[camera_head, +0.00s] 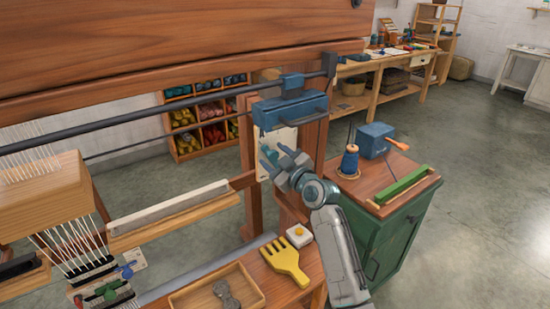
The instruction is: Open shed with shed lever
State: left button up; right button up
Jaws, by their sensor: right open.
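The wooden loom has a heavy top beam (180,45) and a dark rod (150,116) along its front. A blue block with a handle-like bar (290,110) sits near the rod's right end by the loom's post; it may be the shed lever, but I cannot tell for sure. My right gripper (276,154) is open and empty, just below the blue block, in front of a pale plate (281,137) on the post. I see no contact with the block. My left gripper is not in view.
White warp threads (75,245) run at the left. A yellow comb (287,262), a white block (299,236) and a wooden tray (215,289) lie on the bench below. A green cabinet (385,244) stands right, carrying a blue spool (349,160) and a crank device (374,139).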

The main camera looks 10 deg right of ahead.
jog(key=b+v, duration=0.2)
jog(key=v, duration=0.8)
jog(key=shift+s+b, duration=0.35)
jog(key=shift+s, duration=0.05)
jog(key=shift+d, duration=0.15)
